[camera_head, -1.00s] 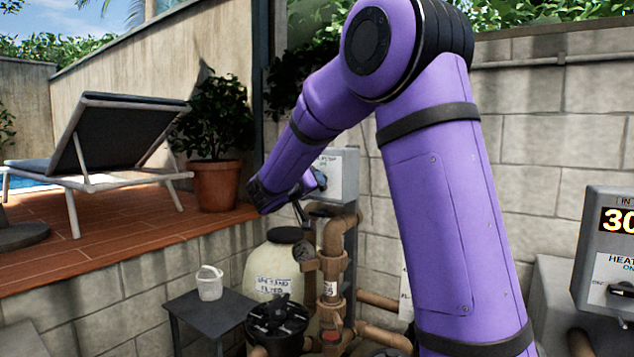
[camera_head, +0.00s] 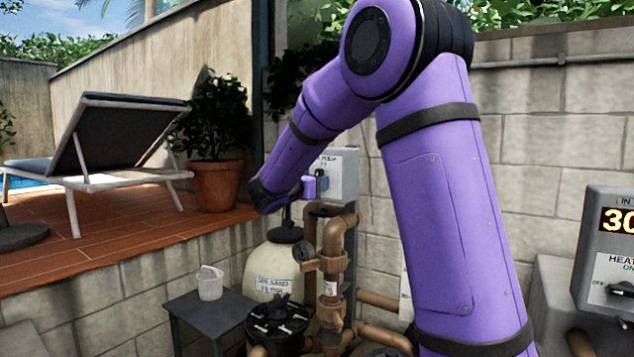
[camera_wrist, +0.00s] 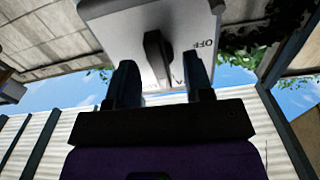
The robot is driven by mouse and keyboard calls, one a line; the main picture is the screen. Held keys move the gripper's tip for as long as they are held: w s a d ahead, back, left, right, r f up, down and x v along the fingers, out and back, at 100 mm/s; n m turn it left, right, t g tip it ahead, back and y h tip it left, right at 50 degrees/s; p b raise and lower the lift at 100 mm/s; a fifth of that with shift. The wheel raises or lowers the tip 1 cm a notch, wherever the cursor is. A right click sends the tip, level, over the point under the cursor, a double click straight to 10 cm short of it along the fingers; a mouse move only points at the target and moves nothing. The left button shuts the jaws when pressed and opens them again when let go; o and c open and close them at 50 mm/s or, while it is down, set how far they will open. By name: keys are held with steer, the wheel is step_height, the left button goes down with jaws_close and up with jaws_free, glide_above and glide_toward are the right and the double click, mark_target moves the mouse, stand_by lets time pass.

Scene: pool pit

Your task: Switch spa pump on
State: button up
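The spa pump switch box (camera_head: 345,172) is a grey box with a white face on the block wall, partly hidden behind my arm in the head view. In the wrist view its face (camera_wrist: 110,32) fills the top middle, with a dark rotary knob (camera_wrist: 155,50) and the word OFF to the knob's right. My gripper (camera_wrist: 160,68) is open, one finger on each side of the knob's near end. I cannot tell whether the fingers touch the knob. In the head view my gripper (camera_head: 319,182) is at the box's front, small and partly hidden.
Brown pipes (camera_head: 333,240) and a sand filter tank (camera_head: 270,268) stand below the box. A heater panel (camera_head: 608,255) is at far right. A potted plant (camera_head: 215,185) stands on the deck.

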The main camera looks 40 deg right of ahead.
stand_by(0.4)
steer(key=v, duration=0.7)
steer(key=shift+r, duration=0.1)
stand_by(1.5)
